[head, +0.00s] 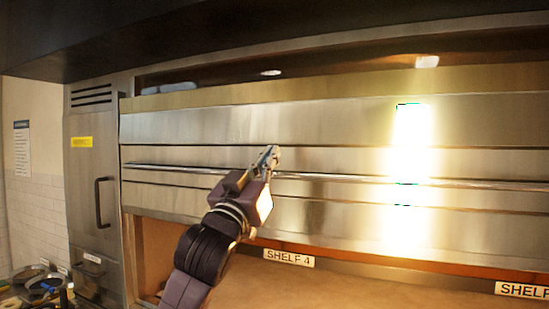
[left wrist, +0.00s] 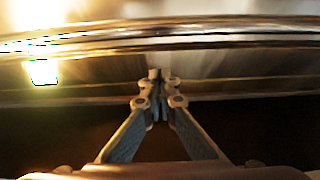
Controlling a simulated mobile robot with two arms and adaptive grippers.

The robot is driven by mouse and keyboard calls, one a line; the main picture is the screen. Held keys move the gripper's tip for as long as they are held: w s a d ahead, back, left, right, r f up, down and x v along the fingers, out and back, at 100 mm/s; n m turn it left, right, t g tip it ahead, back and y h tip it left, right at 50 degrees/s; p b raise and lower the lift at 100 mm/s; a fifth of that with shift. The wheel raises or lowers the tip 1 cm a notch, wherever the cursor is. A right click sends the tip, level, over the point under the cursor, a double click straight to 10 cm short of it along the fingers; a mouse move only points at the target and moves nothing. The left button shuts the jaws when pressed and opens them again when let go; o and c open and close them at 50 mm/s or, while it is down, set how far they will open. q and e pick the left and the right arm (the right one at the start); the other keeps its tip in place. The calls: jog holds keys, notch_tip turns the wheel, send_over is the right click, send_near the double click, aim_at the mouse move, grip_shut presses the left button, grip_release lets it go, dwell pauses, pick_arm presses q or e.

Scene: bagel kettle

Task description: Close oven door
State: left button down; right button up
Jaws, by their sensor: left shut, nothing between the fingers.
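The oven door (head: 330,215) is a wide stainless steel panel with a long horizontal handle bar (head: 330,178). It sits above a warm-lit opening, whose lower part shows beneath the panel. My left gripper (head: 270,155) is shut and empty, in front of the panel at about the height of the bar. Its arm hides part of the bar and the opening. In the left wrist view the shut fingers (left wrist: 156,80) point at the steel front, with the bar crossing above them. I cannot tell whether they touch it. My right gripper is not in view.
Inside the opening is a shelf label (head: 289,258) reading SHELF 4, with another at the right edge. A tall steel cabinet (head: 92,165) with a dark handle stands at the left. Pans (head: 30,275) lie at the lower left. A dark hood overhangs the top.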

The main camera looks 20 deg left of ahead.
pick_arm(q)
jog(key=shift+w+f+p, duration=0.5)
jog(key=shift+w+f, duration=0.05)
jog(key=shift+f, duration=0.25)
jog(key=shift+w+f+p, duration=0.5)
jog(key=shift+f, duration=0.3)
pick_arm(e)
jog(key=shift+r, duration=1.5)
